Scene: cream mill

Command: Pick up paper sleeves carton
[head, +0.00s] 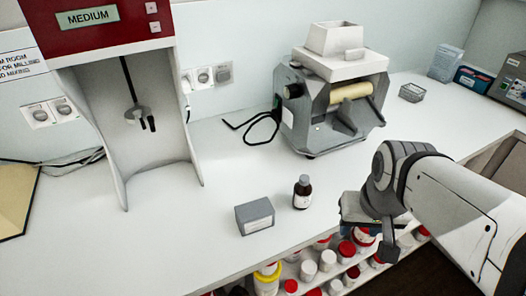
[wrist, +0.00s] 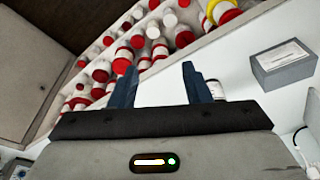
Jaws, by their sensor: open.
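A small grey box (head: 255,216) with a white label stands on the counter near its front edge; the print is too small to read, so I cannot confirm that it is the paper sleeves carton. It also shows at the right of the wrist view (wrist: 284,68). My gripper (wrist: 159,80) is open, with nothing between its two dark fingers. In the head view my gripper is right of the grey box, apart from it, with the brown bottle between them. The fingers are partly hidden there by my wrist.
The brown bottle (head: 302,192) stands right of the grey box; its label edge shows beside a finger in the wrist view (wrist: 216,89). Red-and-white jars (head: 308,270) fill a shelf below the counter edge. A roller mill (head: 330,95) and a red-topped mixer (head: 115,30) stand behind.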

